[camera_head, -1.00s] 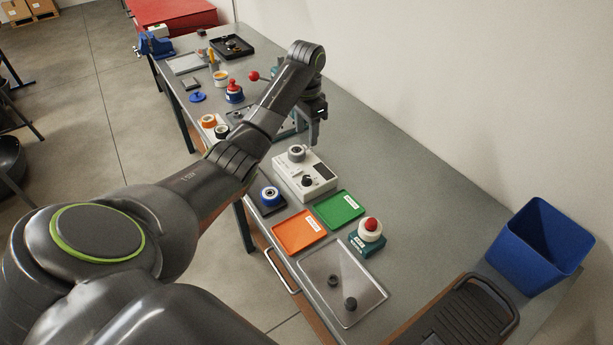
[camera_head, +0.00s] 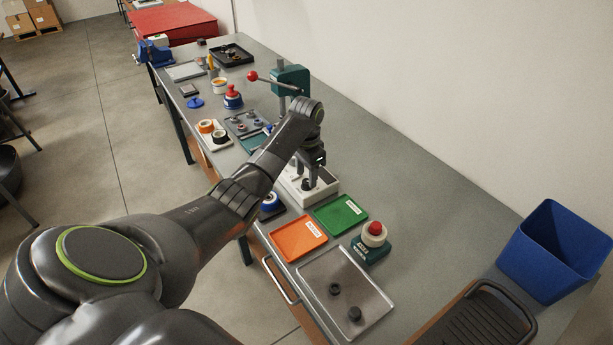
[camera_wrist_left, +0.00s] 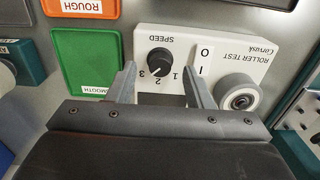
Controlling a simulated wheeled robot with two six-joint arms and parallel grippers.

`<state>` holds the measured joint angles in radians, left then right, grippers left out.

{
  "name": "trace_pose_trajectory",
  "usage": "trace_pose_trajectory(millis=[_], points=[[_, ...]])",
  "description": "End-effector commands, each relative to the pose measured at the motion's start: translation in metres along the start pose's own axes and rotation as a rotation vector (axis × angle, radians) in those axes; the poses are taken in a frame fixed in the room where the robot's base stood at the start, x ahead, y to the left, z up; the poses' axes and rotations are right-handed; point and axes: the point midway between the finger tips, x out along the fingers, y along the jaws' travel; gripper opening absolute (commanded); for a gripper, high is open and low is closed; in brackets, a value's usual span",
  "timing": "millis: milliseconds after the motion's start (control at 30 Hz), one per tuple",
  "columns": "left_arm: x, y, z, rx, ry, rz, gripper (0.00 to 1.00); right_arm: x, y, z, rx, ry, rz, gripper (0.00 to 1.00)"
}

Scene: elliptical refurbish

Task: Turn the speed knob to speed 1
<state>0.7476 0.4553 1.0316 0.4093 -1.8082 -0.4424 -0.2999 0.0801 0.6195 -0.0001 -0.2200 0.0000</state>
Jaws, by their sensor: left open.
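The white roller tester (camera_head: 326,191) stands on the bench, partly hidden by my left arm in the head view. In the left wrist view, the tester (camera_wrist_left: 225,48) appears upside down. Its black speed knob (camera_wrist_left: 161,61) has the numbers 1, 2 and 3 around it. The knob's pale mark seems to point toward the 3 side. My left gripper (camera_wrist_left: 159,70) is open, its fingers apart and the knob between and just beyond the tips in the picture. I cannot tell whether they touch it. In the head view, the left gripper (camera_head: 309,178) is over the tester. My right gripper is not in view.
A grey roller (camera_wrist_left: 238,93) sits beside the right finger on the tester. A green tray (camera_head: 340,214), an orange tray (camera_head: 298,239) and a red-topped button (camera_head: 374,230) stand nearby. A metal tray (camera_head: 348,290) and a blue bin (camera_head: 555,250) are nearer the front.

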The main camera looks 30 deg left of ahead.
Motion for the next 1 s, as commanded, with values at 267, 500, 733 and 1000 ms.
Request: trace_pose_trajectory(millis=[267,500,733,1000], points=[[0.018,0.000,0.000,0.000,0.001,0.000,0.46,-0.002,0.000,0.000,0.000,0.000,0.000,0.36],[0.018,0.000,0.000,0.000,0.001,-0.001,0.44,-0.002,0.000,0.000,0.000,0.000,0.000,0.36],[0.018,0.000,0.000,0.000,0.001,-0.001,0.14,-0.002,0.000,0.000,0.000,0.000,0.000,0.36],[0.017,0.000,0.000,-0.008,0.001,0.000,0.02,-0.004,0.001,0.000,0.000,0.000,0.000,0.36]])
